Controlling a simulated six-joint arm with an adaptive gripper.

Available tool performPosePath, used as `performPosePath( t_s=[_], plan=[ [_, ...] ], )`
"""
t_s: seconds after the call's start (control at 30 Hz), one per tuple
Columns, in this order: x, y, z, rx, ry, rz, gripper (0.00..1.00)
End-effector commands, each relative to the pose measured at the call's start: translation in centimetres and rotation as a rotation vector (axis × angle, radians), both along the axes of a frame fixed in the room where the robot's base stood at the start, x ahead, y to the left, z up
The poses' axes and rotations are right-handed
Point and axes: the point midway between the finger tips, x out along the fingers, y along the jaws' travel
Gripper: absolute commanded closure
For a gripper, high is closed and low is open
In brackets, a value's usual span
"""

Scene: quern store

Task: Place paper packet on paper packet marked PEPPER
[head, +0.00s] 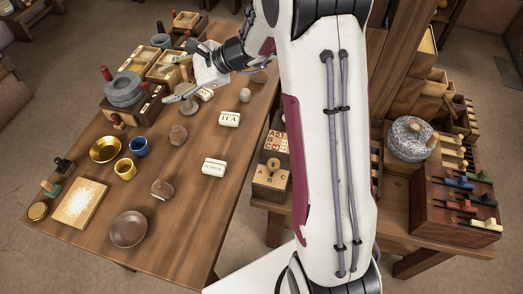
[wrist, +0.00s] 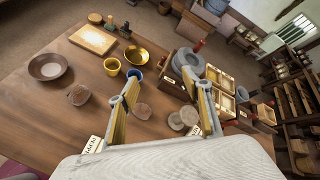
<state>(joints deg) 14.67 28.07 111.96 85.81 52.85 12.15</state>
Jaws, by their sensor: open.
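The white packet marked PEPPER (head: 213,167) lies flat on the wooden table, right of a brown stone. A white packet marked TEA (head: 229,118) lies farther back. Another pale packet (head: 205,93) lies under my gripper's side, partly hidden, its label unreadable. My gripper (head: 172,80) is over the back part of the table, apart from the PEPPER packet. In the wrist view my gripper (wrist: 160,78) has its two fingers wide apart with nothing held between them. A lettered white packet (wrist: 92,145) shows at that view's lower left, its marking hard to read.
A blue cup (head: 139,147), a yellow cup (head: 125,168), a brass bowl (head: 105,149) and a brown dish (head: 129,229) stand on the left half. A grey quern (head: 123,89) and wooden boxes (wrist: 222,80) stand near my gripper. Bare tabletop lies around the PEPPER packet.

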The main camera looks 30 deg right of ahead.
Motion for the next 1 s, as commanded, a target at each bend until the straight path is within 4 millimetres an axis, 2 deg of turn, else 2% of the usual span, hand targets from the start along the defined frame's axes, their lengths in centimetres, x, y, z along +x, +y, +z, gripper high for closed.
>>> performPosePath(
  t_s=[0.1,0.43,0.67,1.0],
  plan=[
    [-2.4,1.3,1.9,-0.072,-0.037,0.086,0.51],
    [-9.5,3.5,5.3,-0.283,-0.131,0.313,0.51],
    [-14.5,4.0,6.9,-0.439,-0.197,0.463,0.51],
    [-21.5,3.3,8.3,-0.678,-0.292,0.666,0.51]
  ],
)
